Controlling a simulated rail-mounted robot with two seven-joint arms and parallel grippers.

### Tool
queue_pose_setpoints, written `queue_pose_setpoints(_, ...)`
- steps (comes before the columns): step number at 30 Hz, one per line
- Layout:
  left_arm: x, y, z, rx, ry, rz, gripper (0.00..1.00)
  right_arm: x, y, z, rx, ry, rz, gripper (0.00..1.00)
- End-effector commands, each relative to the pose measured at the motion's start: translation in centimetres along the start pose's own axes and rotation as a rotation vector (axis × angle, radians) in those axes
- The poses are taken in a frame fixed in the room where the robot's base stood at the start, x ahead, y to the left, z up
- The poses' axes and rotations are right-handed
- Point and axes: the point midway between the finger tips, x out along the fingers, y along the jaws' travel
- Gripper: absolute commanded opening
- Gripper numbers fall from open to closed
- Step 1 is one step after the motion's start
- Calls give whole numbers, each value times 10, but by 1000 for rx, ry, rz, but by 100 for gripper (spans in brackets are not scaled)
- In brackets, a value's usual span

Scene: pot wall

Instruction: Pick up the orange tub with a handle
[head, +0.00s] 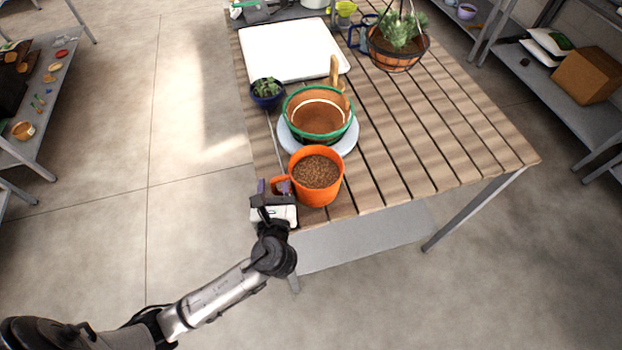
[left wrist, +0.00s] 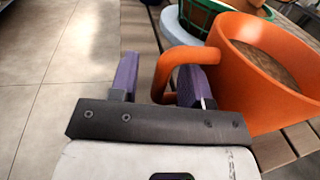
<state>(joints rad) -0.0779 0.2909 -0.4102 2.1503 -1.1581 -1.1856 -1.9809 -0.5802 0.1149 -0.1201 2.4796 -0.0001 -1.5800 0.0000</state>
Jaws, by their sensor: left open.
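The orange tub (head: 318,183) stands upright near the front left corner of the slatted wooden table and is filled with brown granules. Its handle (head: 281,186) points left, toward my left gripper. My left gripper (head: 268,187) is open at the handle. In the left wrist view the purple fingers (left wrist: 158,80) are apart, and the orange handle (left wrist: 178,72) shows at the right finger, which partly covers it. The tub (left wrist: 262,72) fills the right of that view. I cannot tell whether the finger touches the handle. My right gripper is not in view.
Close behind the tub, a green-rimmed terracotta pot (head: 318,112) stands on a pale plate (head: 347,145). A small blue pot with a plant (head: 266,92) is left of it. A white tray (head: 285,50) lies farther back.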

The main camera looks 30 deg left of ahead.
Motion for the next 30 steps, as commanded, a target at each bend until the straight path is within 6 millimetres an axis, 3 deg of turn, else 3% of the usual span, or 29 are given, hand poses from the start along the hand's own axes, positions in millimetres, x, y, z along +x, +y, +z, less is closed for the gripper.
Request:
queue_pose_setpoints(6, 0, 0, 0, 0, 0, 0, 43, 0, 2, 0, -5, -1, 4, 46)
queue_pose_setpoints(20, 0, 0, 0, -1, 1, 0, 0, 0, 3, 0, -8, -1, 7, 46)
queue_pose_setpoints(30, 0, 0, 1, -3, -2, 0, 0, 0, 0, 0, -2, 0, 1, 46)
